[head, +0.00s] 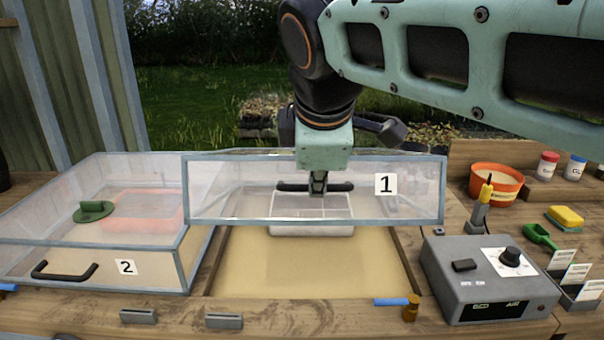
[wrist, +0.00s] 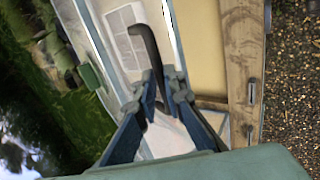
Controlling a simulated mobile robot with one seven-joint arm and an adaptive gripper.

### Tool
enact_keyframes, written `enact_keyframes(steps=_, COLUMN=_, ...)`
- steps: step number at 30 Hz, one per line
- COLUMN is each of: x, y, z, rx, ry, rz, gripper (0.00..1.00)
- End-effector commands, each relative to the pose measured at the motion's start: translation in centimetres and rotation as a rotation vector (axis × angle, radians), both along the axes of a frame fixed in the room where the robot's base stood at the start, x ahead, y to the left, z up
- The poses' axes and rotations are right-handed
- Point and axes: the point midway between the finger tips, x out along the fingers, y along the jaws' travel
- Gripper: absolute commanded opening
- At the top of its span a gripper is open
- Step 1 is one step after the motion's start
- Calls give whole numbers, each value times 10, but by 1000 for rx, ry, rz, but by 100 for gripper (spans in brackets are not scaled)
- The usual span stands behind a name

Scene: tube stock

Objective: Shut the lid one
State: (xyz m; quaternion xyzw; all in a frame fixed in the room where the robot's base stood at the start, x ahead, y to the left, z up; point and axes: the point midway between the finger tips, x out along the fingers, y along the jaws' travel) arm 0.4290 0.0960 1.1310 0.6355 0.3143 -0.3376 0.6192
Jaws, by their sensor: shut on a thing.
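Lid one (head: 235,190) is a clear panel in a grey-blue frame with a white "1" label (head: 385,184). In the head view it stands raised over the open bed, its front edge well above the bed's front. Its dark bar handle (head: 343,187) runs across the panel. My gripper (head: 318,190) comes down from above and is shut on the middle of this handle. In the wrist view the dark handle (wrist: 145,42) passes between the fingers of my gripper (wrist: 160,88). The fingers hide part of the handle.
A white tray (head: 312,230) sits in the sandy bed (head: 310,270). A grey control box (head: 488,285) stands right; an orange bowl (head: 496,184) is behind it. A brass peg (head: 411,308) stands at the front.

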Motion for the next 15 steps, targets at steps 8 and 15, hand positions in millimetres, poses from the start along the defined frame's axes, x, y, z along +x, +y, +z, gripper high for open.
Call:
enact_keyframes(steps=8, x=-21, y=0, z=-50, rx=-2, ry=-18, rz=-1, gripper=0)
enact_keyframes(steps=15, x=-36, y=1, z=-92, rx=-4, ry=-17, rz=-1, gripper=0)
